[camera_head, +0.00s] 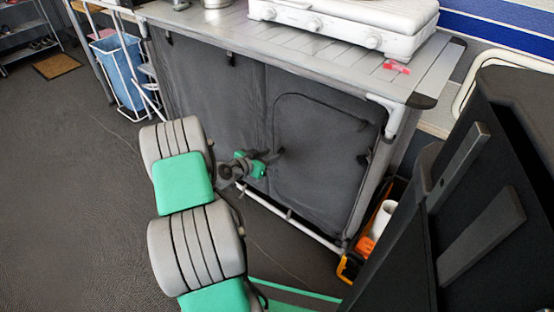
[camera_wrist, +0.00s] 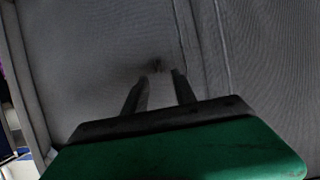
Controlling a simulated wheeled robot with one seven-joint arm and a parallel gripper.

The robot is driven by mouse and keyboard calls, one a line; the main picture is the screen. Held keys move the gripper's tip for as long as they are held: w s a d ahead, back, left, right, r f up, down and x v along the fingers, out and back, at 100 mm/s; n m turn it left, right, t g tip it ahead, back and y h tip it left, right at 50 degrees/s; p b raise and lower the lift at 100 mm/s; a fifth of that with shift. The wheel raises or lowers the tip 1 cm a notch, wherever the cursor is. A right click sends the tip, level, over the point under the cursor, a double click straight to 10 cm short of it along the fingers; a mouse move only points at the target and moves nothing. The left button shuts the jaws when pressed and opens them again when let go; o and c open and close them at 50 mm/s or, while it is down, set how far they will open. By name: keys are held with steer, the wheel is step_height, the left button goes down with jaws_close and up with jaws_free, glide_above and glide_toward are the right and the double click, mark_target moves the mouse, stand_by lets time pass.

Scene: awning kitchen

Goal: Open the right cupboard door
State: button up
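The right cupboard door (camera_head: 325,150) is a dark grey fabric panel with a rounded, piped outline, on the right half of the cupboard front below the counter. It looks closed and flat. My gripper (camera_head: 278,155) is at the door's left edge, about mid-height, pointing at the fabric. In the wrist view, the two fingers of my gripper (camera_wrist: 159,82) stand apart with grey fabric (camera_wrist: 100,50) showing between and beyond them. A small dark spot (camera_wrist: 157,65) lies just past the fingertips; I cannot tell whether it is a pull or a shadow. Contact with the fabric is unclear.
The grey slatted counter (camera_head: 210,30) carries a white stove (camera_head: 345,25) and a small red item (camera_head: 397,67). A blue bin (camera_head: 118,70) stands at the left. Orange and white items (camera_head: 380,222) lie by the cupboard's right leg. Open floor (camera_head: 70,190) spreads at the left.

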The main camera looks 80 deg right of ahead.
mark_target(278, 152)
steer(key=b+x, duration=0.1)
steer(key=x, duration=0.4)
steer(key=shift+f, duration=0.15)
steer(key=shift+c, duration=0.2)
jaws_close()
stand_by(1.0)
